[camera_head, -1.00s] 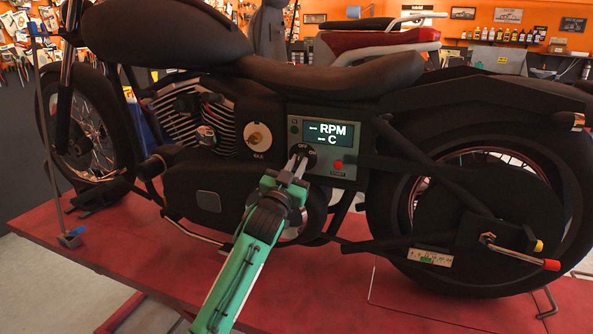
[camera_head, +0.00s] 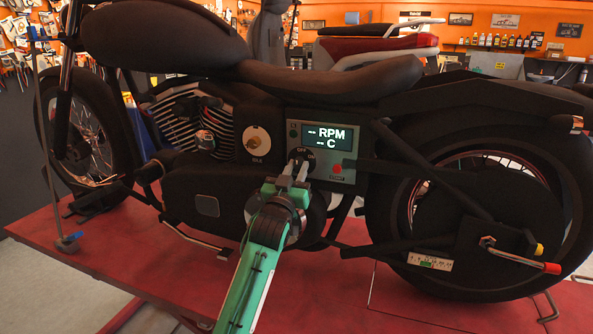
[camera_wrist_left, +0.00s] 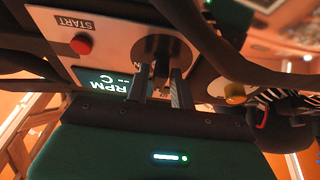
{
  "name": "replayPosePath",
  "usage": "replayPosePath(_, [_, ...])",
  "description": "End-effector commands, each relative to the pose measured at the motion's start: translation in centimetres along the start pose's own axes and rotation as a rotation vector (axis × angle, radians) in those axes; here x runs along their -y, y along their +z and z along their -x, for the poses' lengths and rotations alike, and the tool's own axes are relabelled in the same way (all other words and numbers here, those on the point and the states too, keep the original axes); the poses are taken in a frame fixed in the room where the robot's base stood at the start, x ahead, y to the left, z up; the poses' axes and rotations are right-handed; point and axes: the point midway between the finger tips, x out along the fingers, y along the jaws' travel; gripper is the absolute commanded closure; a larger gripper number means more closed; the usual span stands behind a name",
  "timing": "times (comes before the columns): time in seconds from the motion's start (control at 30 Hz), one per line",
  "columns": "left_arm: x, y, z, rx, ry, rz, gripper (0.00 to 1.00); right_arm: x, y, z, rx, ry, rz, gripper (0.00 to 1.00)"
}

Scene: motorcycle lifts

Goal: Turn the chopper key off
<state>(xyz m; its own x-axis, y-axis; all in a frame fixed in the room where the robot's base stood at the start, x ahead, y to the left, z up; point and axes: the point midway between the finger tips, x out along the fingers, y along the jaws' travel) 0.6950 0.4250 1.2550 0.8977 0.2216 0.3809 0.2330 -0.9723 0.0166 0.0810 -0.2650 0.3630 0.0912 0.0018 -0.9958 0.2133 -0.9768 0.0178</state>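The dark chopper (camera_head: 300,80) stands on a red lift. Its key switch (camera_head: 301,156) is a black round plate marked OFF and ON, on the grey panel below the RPM display (camera_head: 327,137). My left gripper (camera_head: 297,172) reaches up to the switch, its two fingers close in front of the plate. In the left wrist view, the fingers (camera_wrist_left: 161,88) are apart on either side of the small key (camera_wrist_left: 160,70) at the black plate (camera_wrist_left: 166,50). A gap shows between them; contact with the key is unclear. The key's exact angle is hard to read. My right gripper is not in view.
A red START button (camera_head: 337,169) sits right of the switch, and a round pale dial with a brass knob (camera_head: 257,141) sits left of it. The red lift platform (camera_head: 150,262) extends below. A second red motorcycle (camera_head: 375,45) stands behind.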

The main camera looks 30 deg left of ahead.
Motion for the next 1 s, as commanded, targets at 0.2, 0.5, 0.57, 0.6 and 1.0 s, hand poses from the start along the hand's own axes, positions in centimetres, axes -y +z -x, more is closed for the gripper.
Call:
replayPosePath(0.2, [0.0, 0.0, 0.0, -0.001, 0.000, -0.001, 0.64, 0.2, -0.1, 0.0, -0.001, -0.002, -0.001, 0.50])
replayPosePath(0.5, [0.0, 0.2, 1.5, -0.001, 0.000, -0.001, 0.64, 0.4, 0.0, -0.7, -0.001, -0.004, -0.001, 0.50])
replayPosePath(0.57, [0.0, 0.3, 2.6, 0.000, 0.000, -0.001, 0.64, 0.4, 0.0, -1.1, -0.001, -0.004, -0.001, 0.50])
replayPosePath(0.6, [0.0, 0.3, 3.4, 0.000, 0.000, -0.001, 0.64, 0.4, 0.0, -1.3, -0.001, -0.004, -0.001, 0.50])
replayPosePath(1.0, [0.0, 0.3, 11.9, 0.001, 0.000, -0.001, 0.64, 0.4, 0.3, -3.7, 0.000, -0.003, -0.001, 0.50])
